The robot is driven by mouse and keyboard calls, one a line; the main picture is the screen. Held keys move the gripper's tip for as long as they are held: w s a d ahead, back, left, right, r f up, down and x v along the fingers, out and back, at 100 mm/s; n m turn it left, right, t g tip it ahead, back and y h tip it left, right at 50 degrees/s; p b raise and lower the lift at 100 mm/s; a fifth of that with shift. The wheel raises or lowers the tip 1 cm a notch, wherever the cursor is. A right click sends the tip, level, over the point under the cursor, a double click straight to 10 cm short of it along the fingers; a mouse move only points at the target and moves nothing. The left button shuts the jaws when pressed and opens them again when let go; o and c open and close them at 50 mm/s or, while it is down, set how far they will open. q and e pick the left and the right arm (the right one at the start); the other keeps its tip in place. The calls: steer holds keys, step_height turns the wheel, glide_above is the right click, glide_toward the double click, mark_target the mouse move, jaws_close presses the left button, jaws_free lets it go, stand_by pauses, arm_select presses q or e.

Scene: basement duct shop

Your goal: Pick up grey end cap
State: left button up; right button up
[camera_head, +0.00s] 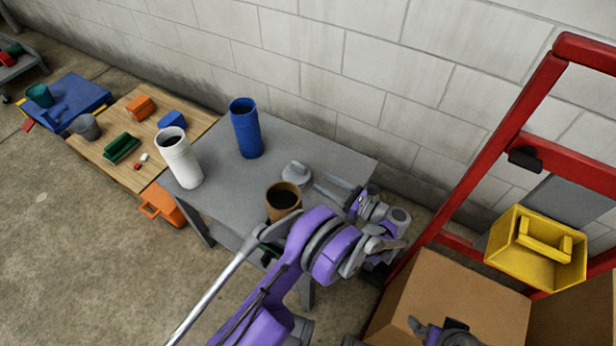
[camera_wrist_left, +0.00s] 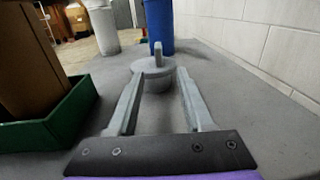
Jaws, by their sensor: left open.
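The grey end cap (camera_head: 296,172) sits on the grey table (camera_head: 222,193), its knob pointing up. In the left wrist view the cap (camera_wrist_left: 153,68) stands just ahead of and partly between the tips of my left gripper (camera_wrist_left: 160,88). My left gripper (camera_head: 325,186) is open, low over the table, with nothing held; I cannot tell whether a tip touches the cap. What seems to be my right gripper (camera_head: 446,334) shows only partly at the bottom edge; its jaws are unclear.
A blue cylinder (camera_head: 246,128) stands behind the cap and a white cylinder (camera_head: 179,158) to the left. A brown tube (camera_head: 283,203) stands close in front, in a green tray (camera_wrist_left: 58,118). The block wall (camera_head: 330,60) runs behind. A red frame (camera_head: 500,140) and cardboard box (camera_head: 450,300) stand right.

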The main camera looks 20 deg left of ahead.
mark_target(305, 172)
arm_select(q)
steer(key=x, duration=0.5)
steer(key=shift+s, duration=0.1)
steer(key=b+x, duration=0.1)
steer(key=x, duration=0.4)
steer(key=shift+a+r+b, duration=0.1)
steer(key=shift+b, duration=0.2)
jaws_close()
